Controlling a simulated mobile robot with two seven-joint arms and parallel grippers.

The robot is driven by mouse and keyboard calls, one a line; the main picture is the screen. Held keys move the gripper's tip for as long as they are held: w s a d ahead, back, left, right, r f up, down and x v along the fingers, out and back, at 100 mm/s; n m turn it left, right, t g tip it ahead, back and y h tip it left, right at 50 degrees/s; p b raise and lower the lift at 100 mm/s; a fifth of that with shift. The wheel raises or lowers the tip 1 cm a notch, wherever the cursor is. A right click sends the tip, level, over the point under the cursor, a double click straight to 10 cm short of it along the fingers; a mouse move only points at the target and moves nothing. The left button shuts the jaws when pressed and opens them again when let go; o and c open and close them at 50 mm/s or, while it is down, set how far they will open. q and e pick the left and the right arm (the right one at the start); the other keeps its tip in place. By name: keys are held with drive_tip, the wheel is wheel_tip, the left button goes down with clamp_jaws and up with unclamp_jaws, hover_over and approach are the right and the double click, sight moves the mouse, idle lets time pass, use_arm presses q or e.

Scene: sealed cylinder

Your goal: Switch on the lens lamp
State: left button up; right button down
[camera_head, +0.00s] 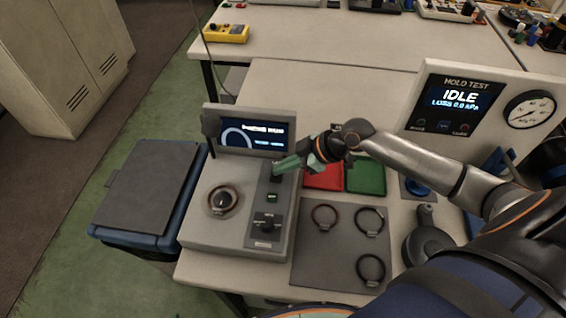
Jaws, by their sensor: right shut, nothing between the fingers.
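A grey bench device (215,238) stands at the table's left, with a lit screen (254,134) at its back. Its left part has a round lens-like fitting (222,200) with a brown ring. I cannot read which one is the lamp switch. My right gripper (284,165) is shut and empty, its green fingertips at the far control; whether they touch it is unclear. My left gripper is out of view.
A grey mat (335,250) holds three dark rings. Red (322,178) and green (366,178) trays lie behind it. A hold test unit (446,108) reads IDLE at right. A lidded blue bin (150,195) stands left of the table.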

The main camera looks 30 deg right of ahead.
drive_tip(key=shift+d, duration=0.1)
drive_tip(key=p+v, duration=0.1)
drive_tip(key=v, duration=1.1)
drive_tip(key=shift+r, duration=0.2)
drive_tip(key=shift+s, duration=0.15)
idle(0.4)
